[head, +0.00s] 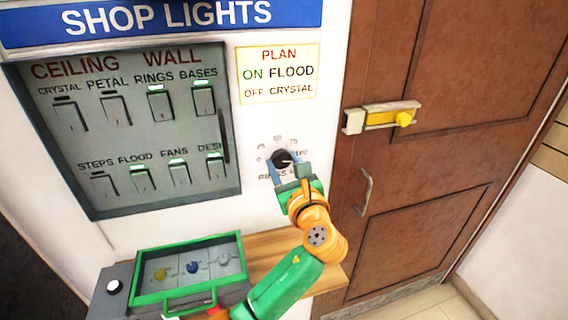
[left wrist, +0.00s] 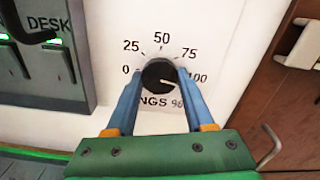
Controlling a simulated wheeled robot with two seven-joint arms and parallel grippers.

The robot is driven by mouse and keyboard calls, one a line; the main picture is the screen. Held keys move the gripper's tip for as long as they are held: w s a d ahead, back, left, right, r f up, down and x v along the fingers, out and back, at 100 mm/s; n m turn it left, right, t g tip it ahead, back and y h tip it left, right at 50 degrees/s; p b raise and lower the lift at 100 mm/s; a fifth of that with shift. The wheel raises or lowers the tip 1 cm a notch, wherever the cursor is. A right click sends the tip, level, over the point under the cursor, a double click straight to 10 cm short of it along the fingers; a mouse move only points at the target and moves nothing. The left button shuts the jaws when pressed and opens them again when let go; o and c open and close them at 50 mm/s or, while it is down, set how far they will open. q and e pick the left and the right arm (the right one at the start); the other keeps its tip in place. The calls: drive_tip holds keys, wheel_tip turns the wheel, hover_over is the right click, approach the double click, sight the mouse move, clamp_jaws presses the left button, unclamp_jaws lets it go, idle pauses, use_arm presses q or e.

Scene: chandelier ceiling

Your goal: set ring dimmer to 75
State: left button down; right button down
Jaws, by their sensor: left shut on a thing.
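The ring dimmer is a round black knob (head: 281,158) on the white wall, with a printed scale from 0 to 100 around it. The left wrist view shows the knob (left wrist: 159,74) close up, with 50 above it and 75 at its upper right. A pale mark on the knob points right and slightly down, near the 100 end. My left gripper (left wrist: 158,82) is shut on the knob, one blue finger on each side. In the head view, my left gripper (head: 292,170) covers part of the label below the knob. My right gripper is not in view.
A grey switch panel (head: 232,190) with several labelled switches is left of the knob. A yellow plan note (head: 278,73) is above it. A brown door (head: 420,190) with a yellow latch (head: 385,118) is at right. A green-rimmed case (head: 190,240) sits below on a wooden ledge.

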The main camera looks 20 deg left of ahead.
use_arm(q)
drive_tip(key=n, duration=0.4)
drive_tip(key=n+b, duration=0.1)
drive_tip(key=n, duration=0.4)
drive_tip(key=shift+n, duration=0.3)
drive_tip(key=shift+r+b, duration=0.1)
drive_tip(key=shift+b, duration=0.2)
idle(0.4)
drive_tip(key=shift+c, duration=1.4)
unclamp_jaws()
